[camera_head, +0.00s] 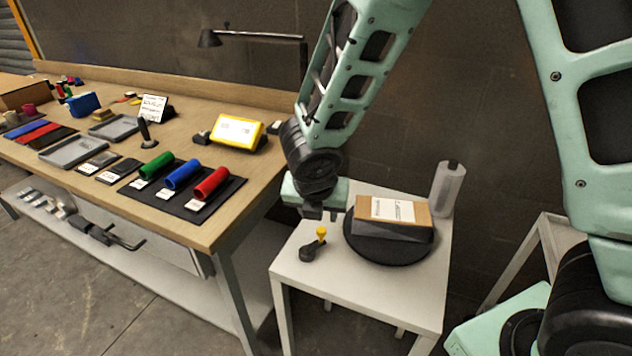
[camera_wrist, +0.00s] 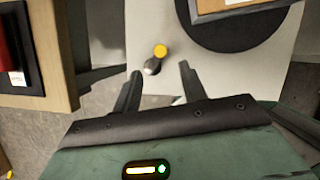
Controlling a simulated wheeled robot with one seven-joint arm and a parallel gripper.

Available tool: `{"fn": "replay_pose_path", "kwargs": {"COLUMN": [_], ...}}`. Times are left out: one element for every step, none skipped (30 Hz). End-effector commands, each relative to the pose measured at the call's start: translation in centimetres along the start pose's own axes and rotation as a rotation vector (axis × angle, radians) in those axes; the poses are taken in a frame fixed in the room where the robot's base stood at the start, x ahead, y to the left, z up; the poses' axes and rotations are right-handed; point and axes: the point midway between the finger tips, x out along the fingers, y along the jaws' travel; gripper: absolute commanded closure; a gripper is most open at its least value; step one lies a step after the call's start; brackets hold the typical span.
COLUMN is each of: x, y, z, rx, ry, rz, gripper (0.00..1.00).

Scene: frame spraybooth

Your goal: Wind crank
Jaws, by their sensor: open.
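The crank is a small dark lever with a yellow knob (camera_head: 321,232) standing up from its arm; its dark base (camera_head: 309,251) sits on the small white table (camera_head: 291,270). In the wrist view the yellow knob (camera_wrist: 160,50) lies just ahead of the fingertips, near the table's edge. My gripper (camera_wrist: 158,78) is open and empty, its two fingers apart on either side below the knob, not touching it. In the head view my gripper (camera_head: 312,210) hangs above and behind the crank.
A black round turntable (camera_head: 358,246) carrying a cardboard box (camera_head: 392,210) is right of the crank. A pale bottle (camera_head: 447,188) stands at the table's back right. A wooden workbench (camera_head: 225,218) with coloured cylinders stands to the left, across a narrow gap.

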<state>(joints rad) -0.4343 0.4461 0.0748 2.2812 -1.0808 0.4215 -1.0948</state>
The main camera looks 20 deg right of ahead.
Motion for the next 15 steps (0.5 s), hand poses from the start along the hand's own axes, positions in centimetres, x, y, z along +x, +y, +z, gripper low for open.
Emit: {"fn": "replay_pose_path", "kwargs": {"x": [-1.6, -2.4, -3.3, -3.9, -4.5, -5.3, -5.8, -6.3, -7.0, -7.3, -7.7, -8.1, -8.3, -8.5, -8.7], "y": [0.0, 0.1, 0.0, 0.1, 0.0, 0.1, 0.1, 0.0, 0.0, 0.1, 0.0, 0.0, 0.0, 0.0, 0.0], "z": [0.2, 0.2, 0.2, 0.2, 0.2, 0.2, 0.2, 0.2, 0.2, 0.1, 0.1, 0.1, 0.1, 0.1, 0.0], "rx": [0.001, 0.002, 0.001, 0.001, 0.002, 0.002, 0.001, 0.001, 0.002, 0.000, 0.001, 0.001, 0.001, 0.001, 0.000], "ry": [-0.001, -0.002, -0.002, -0.002, -0.002, -0.002, -0.002, -0.002, -0.002, -0.001, -0.001, -0.002, -0.001, -0.001, 0.000], "rz": [0.004, 0.004, 0.003, 0.004, 0.003, 0.004, 0.004, 0.002, 0.003, 0.003, 0.002, 0.001, 0.001, 0.001, 0.001], "gripper": [0.58, 0.58, 0.58, 0.58, 0.58, 0.58, 0.58, 0.58, 0.58, 0.58, 0.58, 0.58, 0.58, 0.58, 0.58]}}
